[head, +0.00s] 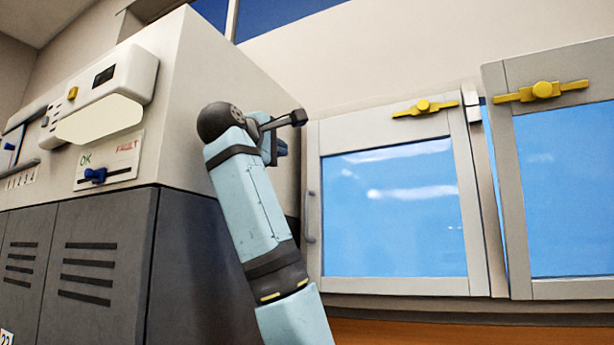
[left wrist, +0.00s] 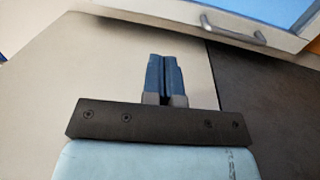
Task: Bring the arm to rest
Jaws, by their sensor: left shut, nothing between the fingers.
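My left arm rises through the middle of the head view, light blue with dark joints. My left gripper (head: 281,148) is partly hidden behind its own wrist, in front of the side of the pale cabinet. In the left wrist view its two blue fingers (left wrist: 164,66) lie together, shut with nothing between them. My right gripper is in neither view.
A pale and dark grey cabinet (head: 180,110) stands close on the left, with a blue slider (head: 95,175) beside OK and FAULT labels. Two blue-paned cupboard doors (head: 395,205) (head: 570,180) with yellow latches are on the right. A door handle (left wrist: 232,29) shows in the wrist view.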

